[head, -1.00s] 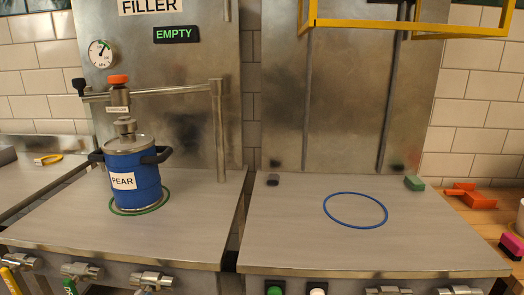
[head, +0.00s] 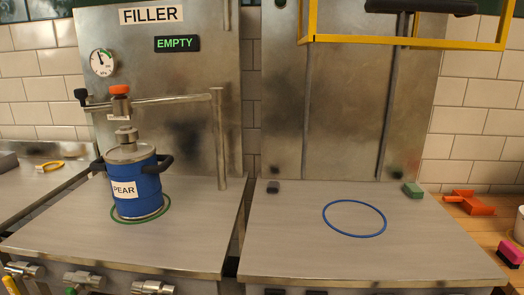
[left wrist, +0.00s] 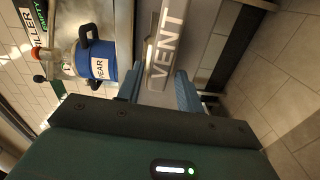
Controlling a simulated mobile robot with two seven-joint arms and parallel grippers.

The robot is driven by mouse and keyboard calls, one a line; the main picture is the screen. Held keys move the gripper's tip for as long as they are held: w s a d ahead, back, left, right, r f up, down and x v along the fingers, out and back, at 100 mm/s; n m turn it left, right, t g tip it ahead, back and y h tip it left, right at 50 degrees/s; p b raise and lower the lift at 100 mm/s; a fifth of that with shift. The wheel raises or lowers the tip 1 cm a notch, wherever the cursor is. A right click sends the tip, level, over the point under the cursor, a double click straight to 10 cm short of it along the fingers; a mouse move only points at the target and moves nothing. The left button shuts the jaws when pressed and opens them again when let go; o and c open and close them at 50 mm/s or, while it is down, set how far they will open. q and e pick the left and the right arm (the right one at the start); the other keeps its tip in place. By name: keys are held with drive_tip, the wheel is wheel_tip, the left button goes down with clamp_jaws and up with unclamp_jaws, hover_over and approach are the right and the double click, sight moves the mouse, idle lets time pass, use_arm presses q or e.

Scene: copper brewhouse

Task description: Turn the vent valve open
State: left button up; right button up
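In the left wrist view a pale panel lettered VENT (left wrist: 166,45) lies just beyond my left gripper (left wrist: 155,88). The gripper's blue-padded fingers are apart, with a pale surface showing between them. I cannot tell whether they touch anything, and I cannot make out a separate valve handle there. The head view shows neither gripper. It shows the filler panel (head: 200,110), with a gauge (head: 103,63) and a sign reading EMPTY (head: 177,44). Several metal valves, one of them here (head: 83,278), line the front edge below, partly cut off by the frame.
A blue keg labelled PEAR (head: 140,190) stands upright on a green ring (head: 165,211), below a filler arm (head: 165,102) with an orange knob. A yellow frame (head: 430,43) hangs above.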

use_arm(q)
drive_tip(key=s+p, duration=0.1)
drive_tip(key=s, duration=0.1)
drive_tip(key=s+p, duration=0.1)
drive_tip(key=s, duration=0.2)
drive_tip(key=shift+s+a, duration=0.2)
drive_tip(key=shift+s, duration=0.1)
